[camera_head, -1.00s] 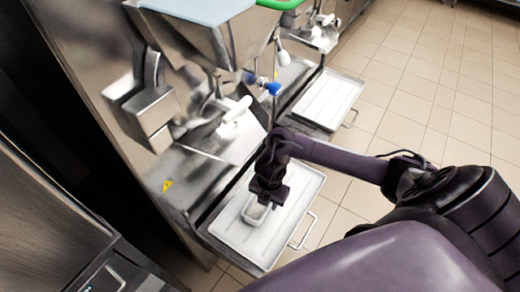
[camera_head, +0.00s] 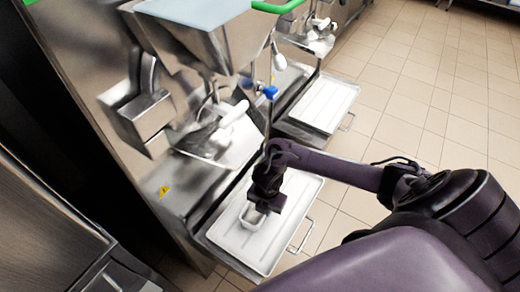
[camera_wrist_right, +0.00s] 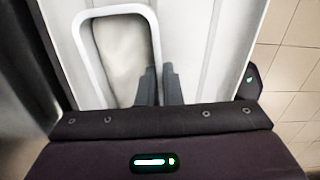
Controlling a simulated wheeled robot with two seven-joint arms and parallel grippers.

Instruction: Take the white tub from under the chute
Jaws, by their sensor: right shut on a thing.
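The white tub (camera_head: 252,218) is a small open rectangular container over the white tray (camera_head: 230,241) below the near machine's spout. Whether it rests on the tray or is slightly raised, I cannot tell. My right gripper (camera_head: 263,206) is shut on the tub's rim, and my wrist hides part of the tub in the head view. In the right wrist view, the two fingers (camera_wrist_right: 159,86) straddle the right wall of the tub (camera_wrist_right: 118,12), which has a pale inside. My left gripper is not in view.
The near freezer's steel chute and white spout (camera_head: 234,113) stand up and left of my right gripper. The tray has a wire handle (camera_head: 303,238) at its front. A second white tray (camera_head: 325,103) lies farther back. Tiled floor (camera_head: 430,90) is open to the right.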

